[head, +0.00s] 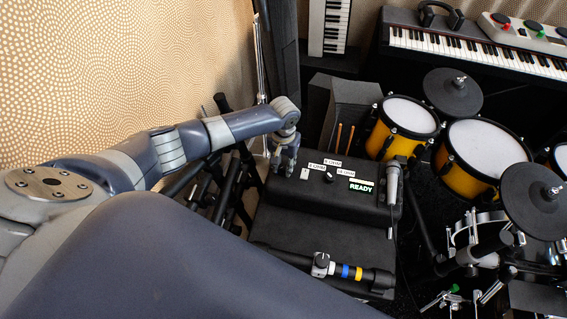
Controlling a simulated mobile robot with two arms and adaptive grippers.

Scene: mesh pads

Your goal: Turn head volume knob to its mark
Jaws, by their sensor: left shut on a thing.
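The black amp head (290,190) lies in the middle of the head view, with a lit READY display (360,187) on its top panel. A small selector knob (329,177) stands on that panel with several white labels around it. My left gripper (284,163) reaches down to the left end of the panel, left of the labels. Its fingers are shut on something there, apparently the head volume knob. The fingers hide that knob, so its pointer and mark cannot be read. My right gripper is out of view.
A microphone (393,183) stands at the amp's right end. Yellow drums (403,117) and black pads crowd the right. A black bar with blue and yellow bands (345,271) lies in front. Black stands (228,185) are close to the left. A keyboard (470,50) is behind.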

